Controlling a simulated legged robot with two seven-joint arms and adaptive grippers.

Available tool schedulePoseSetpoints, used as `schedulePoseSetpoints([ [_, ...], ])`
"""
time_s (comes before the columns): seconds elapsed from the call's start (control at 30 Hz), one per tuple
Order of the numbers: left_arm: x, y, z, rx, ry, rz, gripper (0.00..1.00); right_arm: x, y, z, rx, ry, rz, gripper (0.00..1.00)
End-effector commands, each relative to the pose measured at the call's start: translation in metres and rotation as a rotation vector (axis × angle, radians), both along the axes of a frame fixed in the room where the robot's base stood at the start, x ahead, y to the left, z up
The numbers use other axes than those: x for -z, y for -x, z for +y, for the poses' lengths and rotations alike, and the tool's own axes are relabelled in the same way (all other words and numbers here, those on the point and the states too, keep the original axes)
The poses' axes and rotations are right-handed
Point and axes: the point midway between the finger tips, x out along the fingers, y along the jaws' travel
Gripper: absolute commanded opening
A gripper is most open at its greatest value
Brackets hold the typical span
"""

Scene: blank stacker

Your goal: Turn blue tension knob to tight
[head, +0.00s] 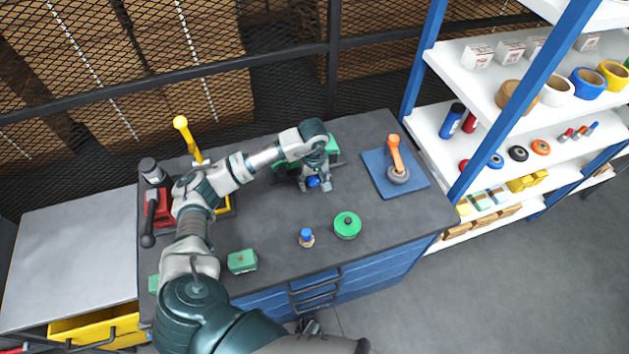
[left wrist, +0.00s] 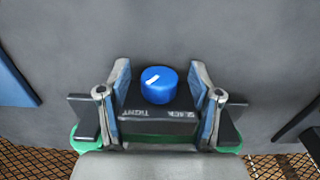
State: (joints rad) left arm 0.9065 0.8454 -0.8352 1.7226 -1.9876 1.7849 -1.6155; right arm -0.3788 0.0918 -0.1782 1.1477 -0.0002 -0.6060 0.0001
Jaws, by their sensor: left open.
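The blue tension knob (left wrist: 159,85) sits on a dark block (left wrist: 158,122) marked TIGHT on the left and SLACK on the right in the left wrist view. A white mark on the knob's top points toward the upper right in that view. My left gripper (left wrist: 160,100) is open, its two fingers on either side of the knob with gaps to it. In the head view the knob (head: 313,181) shows under my left gripper (head: 316,186), and the green device (head: 333,145) behind is partly hidden. My right gripper cannot be made out.
The dark bench top (head: 270,215) holds a green round container (head: 347,225), a small blue-topped item (head: 306,237), a green box (head: 242,261) and a blue mat (head: 412,182) with an orange-handled tool (head: 396,160). A shelf unit (head: 470,130) stands at the right.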

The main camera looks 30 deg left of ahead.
Motion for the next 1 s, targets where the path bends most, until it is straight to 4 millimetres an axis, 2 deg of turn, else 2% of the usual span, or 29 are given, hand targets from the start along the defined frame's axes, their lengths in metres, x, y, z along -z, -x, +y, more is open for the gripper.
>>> schedulePoseSetpoints([
  [0.03,-0.0001,-0.0001,-0.0001,0.0,0.0,0.0,0.64,0.0,-0.0002,-0.0001,0.0,0.0,0.0,0.4],
  [0.07,-0.0001,-0.0001,-0.0001,0.0,0.0,0.0,0.59,0.0,-0.0002,-0.0001,0.0,0.0,0.0,0.4],
  [0.2,-0.0003,-0.0002,-0.0001,0.0,0.0,0.0,0.24,0.0,-0.0002,-0.0002,0.0,0.0,-0.001,0.4],
  [0.3,-0.0003,-0.0002,-0.0001,0.0,0.0,0.0,0.04,0.0,-0.0003,-0.0001,0.0,0.0,-0.001,0.4],
  [0.7,-0.0005,-0.0025,-0.0017,-0.001,-0.098,0.115,0.04,-0.0021,-0.005,0.0009,0.002,0.0,-0.001,0.4],
  [0.97,-0.0007,-0.0018,-0.0011,-0.001,-0.104,0.122,0.04,-0.0048,-0.0057,0.0013,0.003,-0.001,-0.002,0.4],
  [1.0,-0.0007,-0.0018,-0.0011,-0.001,-0.104,0.122,0.41,-0.0044,-0.0045,0.0012,0.003,-0.001,-0.001,0.4],
])
